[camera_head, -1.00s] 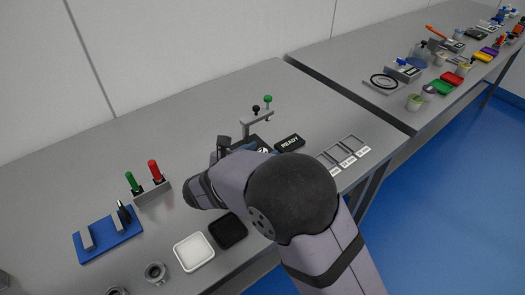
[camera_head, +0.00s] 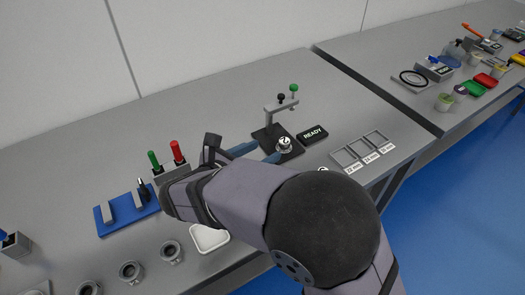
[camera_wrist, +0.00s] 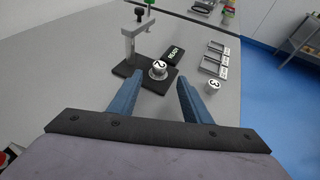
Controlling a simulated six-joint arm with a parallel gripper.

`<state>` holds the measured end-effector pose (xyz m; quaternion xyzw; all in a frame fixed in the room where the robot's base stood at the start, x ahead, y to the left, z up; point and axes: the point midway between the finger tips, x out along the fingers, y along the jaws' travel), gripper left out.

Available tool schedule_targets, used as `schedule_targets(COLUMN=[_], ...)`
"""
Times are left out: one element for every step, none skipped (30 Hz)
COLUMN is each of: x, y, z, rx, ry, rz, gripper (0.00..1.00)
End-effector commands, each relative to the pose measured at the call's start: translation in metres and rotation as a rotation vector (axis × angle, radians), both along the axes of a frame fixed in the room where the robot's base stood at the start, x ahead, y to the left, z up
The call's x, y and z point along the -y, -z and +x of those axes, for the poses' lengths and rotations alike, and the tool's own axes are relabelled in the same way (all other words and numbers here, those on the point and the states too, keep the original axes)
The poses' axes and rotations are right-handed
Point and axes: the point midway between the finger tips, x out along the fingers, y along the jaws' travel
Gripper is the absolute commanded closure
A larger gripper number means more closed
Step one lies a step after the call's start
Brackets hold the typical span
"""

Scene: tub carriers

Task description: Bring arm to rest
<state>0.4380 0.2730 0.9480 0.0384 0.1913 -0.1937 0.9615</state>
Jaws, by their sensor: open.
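My gripper (camera_head: 268,151) is open, its two blue fingers apart with nothing between them. In the wrist view my gripper (camera_wrist: 160,82) points toward a black-based stand (camera_wrist: 130,68) that bears a round grey piece marked 2 (camera_wrist: 159,70). The fingertips appear short of that piece; the exact gap is hard to tell. In the head view the stand (camera_head: 268,137) and piece 2 (camera_head: 284,143) lie just right of the fingers. My arm hides part of the bench front.
A READY display (camera_head: 313,134) and labelled slots (camera_head: 361,152) stand to the right. A piece marked 3 (camera_wrist: 213,86) lies near them. Red (camera_head: 177,152) and green (camera_head: 153,160) handles, a blue fixture (camera_head: 125,212) and a white tray (camera_head: 209,238) are leftward.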

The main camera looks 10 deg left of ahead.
Motion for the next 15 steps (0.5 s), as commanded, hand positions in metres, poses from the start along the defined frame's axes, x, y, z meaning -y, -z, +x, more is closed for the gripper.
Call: schedule_targets(x=[0.000,0.000,0.000,0.000,0.000,0.000,0.001,0.002,0.005,0.009,0.014,0.023,0.032,0.042,0.058], y=[0.000,0.000,0.000,0.000,0.000,0.000,0.000,0.000,0.000,0.000,0.000,0.001,0.001,0.003,0.004], z=[0.000,0.000,0.000,0.000,0.000,0.000,0.000,0.001,0.001,0.002,0.003,0.004,0.004,0.005,0.005], rx=[0.000,0.000,0.000,0.000,0.000,0.000,0.000,-0.002,-0.005,-0.009,-0.015,-0.026,-0.036,-0.049,-0.066], ry=[0.000,0.000,0.000,0.000,0.000,0.000,0.001,0.005,0.016,0.027,0.044,0.073,0.100,0.134,0.189], rz=[0.000,0.000,0.000,0.000,0.000,0.000,0.000,0.003,0.009,0.016,0.027,0.045,0.063,0.085,0.121], gripper=[0.56,0.56,0.56,0.56,0.56,0.56,0.56,0.56,0.56,0.56,0.56,0.56,0.56,0.56,0.56])
